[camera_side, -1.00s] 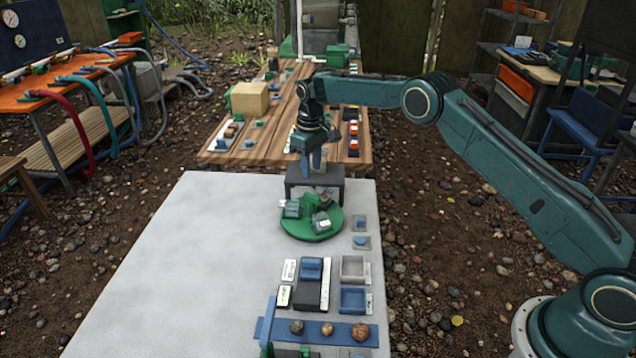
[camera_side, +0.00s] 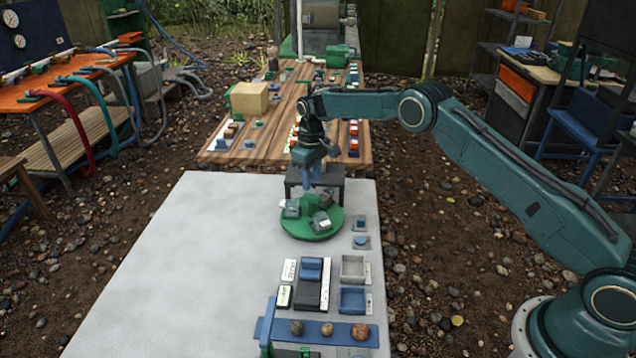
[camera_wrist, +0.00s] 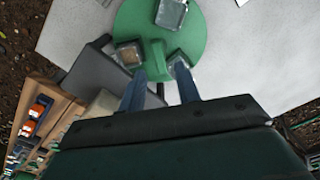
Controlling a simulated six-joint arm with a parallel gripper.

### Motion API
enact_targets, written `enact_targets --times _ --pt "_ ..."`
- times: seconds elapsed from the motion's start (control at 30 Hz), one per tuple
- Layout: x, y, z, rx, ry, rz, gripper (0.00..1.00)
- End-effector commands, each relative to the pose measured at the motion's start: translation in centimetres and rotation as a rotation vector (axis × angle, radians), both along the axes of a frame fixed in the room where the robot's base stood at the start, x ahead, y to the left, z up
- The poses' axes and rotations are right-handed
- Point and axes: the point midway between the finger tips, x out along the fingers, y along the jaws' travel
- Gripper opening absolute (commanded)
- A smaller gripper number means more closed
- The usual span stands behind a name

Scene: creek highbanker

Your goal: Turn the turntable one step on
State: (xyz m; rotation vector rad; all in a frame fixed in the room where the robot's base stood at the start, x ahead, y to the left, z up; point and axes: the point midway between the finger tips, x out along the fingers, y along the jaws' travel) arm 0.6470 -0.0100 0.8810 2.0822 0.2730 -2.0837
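The turntable is a green disc (camera_side: 293,226) at the back of the pale table, also in the wrist view (camera_wrist: 201,38). It bears several small grey boxes, one at its front (camera_side: 321,221) and one at its left (camera_side: 291,209). A green upright piece (camera_wrist: 156,62) stands on the disc. My gripper (camera_side: 317,180) is over the back of the turntable, pointing down. In the wrist view its two blue fingers (camera_wrist: 158,86) are apart, with the green upright between or just beyond their tips. I cannot tell whether they touch it.
A dark grey stand (camera_side: 337,188) is close behind the turntable. Small blue blocks (camera_side: 360,241) lie to its right. Nearer are a grey tray (camera_side: 354,268), a blue tray (camera_side: 352,300) and a blue bar (camera_side: 280,330) with stones. The table's left part (camera_side: 190,270) is clear.

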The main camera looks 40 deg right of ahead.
Motion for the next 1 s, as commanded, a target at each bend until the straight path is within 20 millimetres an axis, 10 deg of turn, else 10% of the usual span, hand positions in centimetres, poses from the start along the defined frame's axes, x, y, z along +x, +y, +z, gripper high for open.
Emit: enact_targets --times 1.0 --pt "0.0 0.0 -4.9 -0.001 -0.001 0.0 0.33"
